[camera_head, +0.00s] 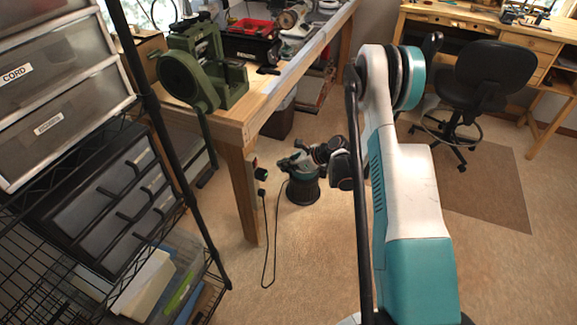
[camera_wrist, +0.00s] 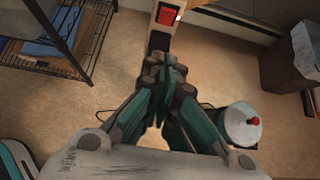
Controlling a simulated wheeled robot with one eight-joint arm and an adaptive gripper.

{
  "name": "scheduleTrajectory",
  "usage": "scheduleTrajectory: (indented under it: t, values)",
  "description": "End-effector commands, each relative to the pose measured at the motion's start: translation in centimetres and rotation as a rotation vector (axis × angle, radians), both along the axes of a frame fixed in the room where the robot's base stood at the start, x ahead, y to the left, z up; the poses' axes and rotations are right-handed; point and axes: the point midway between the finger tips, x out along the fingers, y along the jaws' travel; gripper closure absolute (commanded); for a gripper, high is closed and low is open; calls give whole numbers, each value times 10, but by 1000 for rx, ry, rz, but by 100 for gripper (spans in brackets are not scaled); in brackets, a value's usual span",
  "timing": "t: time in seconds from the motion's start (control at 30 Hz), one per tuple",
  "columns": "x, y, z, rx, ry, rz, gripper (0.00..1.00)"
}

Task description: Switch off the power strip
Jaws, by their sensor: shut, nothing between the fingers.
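The power strip is mounted on the wooden table leg. In the head view it shows edge-on as a narrow strip with black parts (camera_head: 261,174), and a black cord hangs below it. In the wrist view its red switch (camera_wrist: 166,15) is at the top centre, with a dark part (camera_wrist: 158,42) below it. My gripper (camera_wrist: 165,68) is shut and empty, its fingertips just below the switch in the picture. In the head view my gripper (camera_head: 286,163) is right of the strip, with a visible gap. Whether the switch is lit or pressed is unclear.
A vacuum-like canister (camera_head: 303,192) stands on the floor beneath my gripper. A wire shelf (camera_head: 190,215) with drawers is at the left. The workbench (camera_head: 270,88) is above the strip. A bin (camera_wrist: 292,65) is at the right. Open floor lies in front of the leg.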

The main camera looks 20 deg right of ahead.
Motion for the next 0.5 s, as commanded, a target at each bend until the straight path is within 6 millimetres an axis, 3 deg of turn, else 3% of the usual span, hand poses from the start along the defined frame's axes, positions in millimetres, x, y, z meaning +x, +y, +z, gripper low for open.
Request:
scheduleTrajectory:
  t: [0.27, 0.5]
  values:
    - [30, 31, -37, -1, 0, 2, 100]
    - [52, 53, -32, -1, 0, 2, 100]
